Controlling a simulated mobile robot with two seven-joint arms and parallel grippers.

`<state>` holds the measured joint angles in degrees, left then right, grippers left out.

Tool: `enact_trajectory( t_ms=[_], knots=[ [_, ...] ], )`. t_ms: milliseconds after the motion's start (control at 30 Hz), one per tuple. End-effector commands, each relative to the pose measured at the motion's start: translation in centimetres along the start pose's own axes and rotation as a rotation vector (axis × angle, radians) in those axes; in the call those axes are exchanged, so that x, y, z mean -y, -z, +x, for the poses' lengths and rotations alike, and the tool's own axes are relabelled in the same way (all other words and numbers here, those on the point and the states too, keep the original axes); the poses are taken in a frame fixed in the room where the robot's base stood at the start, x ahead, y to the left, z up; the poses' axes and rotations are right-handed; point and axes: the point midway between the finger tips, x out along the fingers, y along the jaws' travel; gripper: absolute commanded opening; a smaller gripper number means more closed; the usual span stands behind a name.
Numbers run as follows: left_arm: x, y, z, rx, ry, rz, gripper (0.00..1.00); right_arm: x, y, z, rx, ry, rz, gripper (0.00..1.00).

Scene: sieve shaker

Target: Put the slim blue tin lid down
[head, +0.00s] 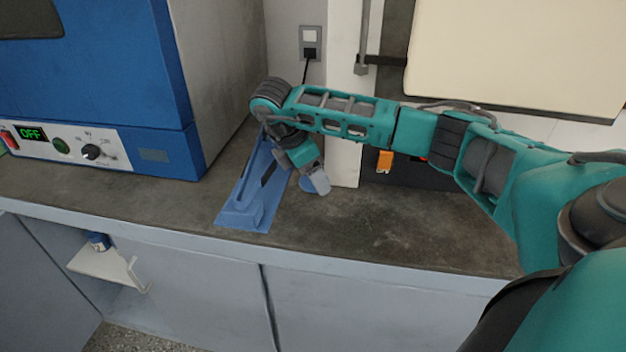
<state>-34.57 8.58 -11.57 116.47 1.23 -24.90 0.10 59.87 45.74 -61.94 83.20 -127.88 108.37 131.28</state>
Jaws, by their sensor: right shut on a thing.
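My right gripper (309,169) reaches over the grey counter from the right and points down, beside the right edge of a long blue stand. It is shut on a small pale-blue rounded piece (317,182), seemingly the slim blue tin lid, which shows at the fingertips. The fingers partly hide it. I cannot tell whether it touches the counter. My left gripper is not in view.
The long blue stand (238,216) is on the counter (375,228), partly behind my right wrist. A blue oven (120,75) with an OFF display stands at the left. A blue tin (98,240) sits on a low white shelf (107,264). The counter's front right is clear.

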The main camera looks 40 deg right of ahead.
Motion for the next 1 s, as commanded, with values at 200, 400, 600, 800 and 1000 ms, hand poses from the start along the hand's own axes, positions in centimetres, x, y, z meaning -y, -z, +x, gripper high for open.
enact_trajectory(
  t_ms=[200,400,600,800,1000],
  knots=[
    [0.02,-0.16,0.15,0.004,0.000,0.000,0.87,-0.01,0.66,1.55,-0.001,-0.001,0.002,0.30],
    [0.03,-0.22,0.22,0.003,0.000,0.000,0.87,0.01,0.73,1.68,-0.001,-0.001,0.002,0.30],
    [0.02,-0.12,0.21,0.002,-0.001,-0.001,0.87,0.00,0.76,1.75,-0.001,-0.001,0.002,0.77],
    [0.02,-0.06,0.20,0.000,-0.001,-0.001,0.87,0.01,0.76,1.74,-0.001,-0.001,0.002,0.89],
    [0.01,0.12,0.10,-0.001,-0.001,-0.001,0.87,0.00,0.65,1.48,-0.001,-0.001,0.002,0.89]
  ],
)
